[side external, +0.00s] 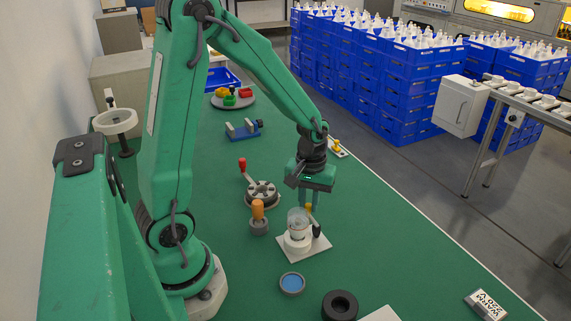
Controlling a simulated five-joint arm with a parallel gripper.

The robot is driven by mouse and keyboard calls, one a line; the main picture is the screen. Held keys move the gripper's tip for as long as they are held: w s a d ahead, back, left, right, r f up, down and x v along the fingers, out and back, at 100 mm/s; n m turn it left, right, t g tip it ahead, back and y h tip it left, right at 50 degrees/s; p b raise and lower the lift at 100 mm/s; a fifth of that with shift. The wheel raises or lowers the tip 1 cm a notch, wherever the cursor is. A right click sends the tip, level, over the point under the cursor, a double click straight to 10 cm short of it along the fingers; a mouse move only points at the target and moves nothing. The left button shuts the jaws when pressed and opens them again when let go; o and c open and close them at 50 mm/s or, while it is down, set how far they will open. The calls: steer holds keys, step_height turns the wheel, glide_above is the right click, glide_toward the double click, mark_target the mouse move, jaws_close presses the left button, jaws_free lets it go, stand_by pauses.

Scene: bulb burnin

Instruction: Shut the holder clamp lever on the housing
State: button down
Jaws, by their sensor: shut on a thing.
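The holder (294,243) is a white block on a white square base plate near the middle of the green table. A clear, cup-like housing (297,222) sits upright in it. A clamp lever with a yellow tip (308,206) rises at the right side of the housing. My gripper (309,204) points down just above and behind the housing, its fingers shut around the yellow tip. A dark upright part (316,229) stands just right of the housing; I cannot tell whether it belongs to the lever. The lever's lower end is hidden.
An orange-handled tool (258,212) in a grey stand is left of the holder. Behind it is a round fixture (262,193) with a red-knobbed lever. A blue-filled dish (292,283) and a black ring (340,305) lie in front. The table's right side is mostly clear.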

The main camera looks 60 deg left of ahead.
steer(key=shift+w+m, duration=0.15)
steer(key=shift+m, duration=0.15)
steer(key=m, duration=0.1)
steer(key=w+m, duration=0.1)
steer(key=m, duration=0.3)
steer(key=shift+w+d, duration=0.25)
steer(key=shift+w, duration=0.15)
steer(key=m, duration=0.1)
steer(key=w+d+m, duration=0.1)
steer(key=m, duration=0.1)
steer(key=shift+m, duration=0.3)
steer(key=shift+w+d+m, duration=0.2)
steer(key=shift+m, duration=0.5)
steer(key=shift+w+d+m, duration=0.15)
steer(key=shift+m, duration=0.55)
steer(key=c, duration=1.3)
jaws_free()
